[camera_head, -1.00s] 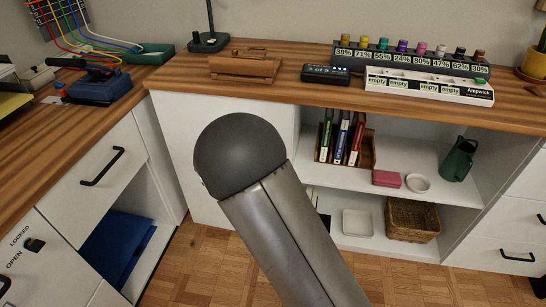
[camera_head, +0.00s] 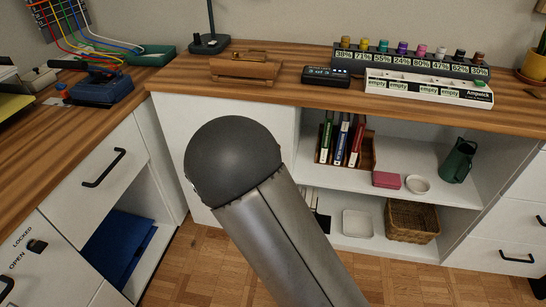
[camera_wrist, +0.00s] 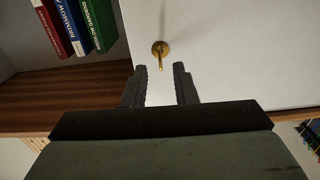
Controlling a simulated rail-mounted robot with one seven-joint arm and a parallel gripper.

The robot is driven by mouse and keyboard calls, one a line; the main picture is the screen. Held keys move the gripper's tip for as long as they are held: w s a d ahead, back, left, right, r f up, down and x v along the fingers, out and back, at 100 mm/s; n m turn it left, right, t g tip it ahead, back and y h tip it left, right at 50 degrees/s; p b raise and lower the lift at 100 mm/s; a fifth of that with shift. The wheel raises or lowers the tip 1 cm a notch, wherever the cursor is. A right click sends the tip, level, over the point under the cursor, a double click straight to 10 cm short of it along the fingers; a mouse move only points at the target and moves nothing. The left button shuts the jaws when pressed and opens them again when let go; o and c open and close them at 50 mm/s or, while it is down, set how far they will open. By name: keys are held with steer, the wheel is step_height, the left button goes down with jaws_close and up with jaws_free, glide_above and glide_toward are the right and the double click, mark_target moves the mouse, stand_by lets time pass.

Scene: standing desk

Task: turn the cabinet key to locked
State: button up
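In the wrist view, a small brass key (camera_wrist: 160,49) with a round base sits on a white cabinet door (camera_wrist: 230,50). My gripper (camera_wrist: 160,68) is open, its two dark fingers spread to either side of the key's stem. The key lies between and just beyond the fingertips in the picture. I see no contact, and the exact depth gap cannot be told. In the head view, my arm covers part of the white door (camera_head: 175,120), and the key and my gripper are hidden. No lock markings show around the key in the wrist view.
A left cabinet front carries LOCKED and OPEN labels beside a black knob (camera_head: 37,246). Books (camera_head: 341,138) stand on the open shelf right of the door; some show in the wrist view (camera_wrist: 75,25). The wooden desktop (camera_head: 200,84) overhangs the door. Floor below is clear.

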steer(key=s+a+p, duration=0.1)
steer(key=s+a, duration=0.1)
steer(key=s, duration=1.1)
steer(key=shift+a+p, duration=0.15)
steer(key=shift+p, duration=0.15)
steer(key=d+r+g+y+p, duration=0.25)
steer(key=r+g+p, duration=0.25)
steer(key=r+p, duration=0.4)
steer(key=d+r+g+y+p, duration=0.25)
steer(key=r+g+p, duration=0.25)
steer(key=r+p, duration=0.4)
steer(key=s+d+r+n+g+h+p, duration=0.1)
steer(key=s+d+r+n+g+p, duration=0.1)
steer(key=s+d+r+g+p, duration=0.5)
steer(key=s+d+r+p, duration=0.3)
steer(key=s+d+r, duration=0.4)
steer(key=s+r, duration=0.2)
steer(key=shift+r+n+h, duration=0.3)
steer(key=shift+r, duration=0.1)
steer(key=shift+s, duration=0.1)
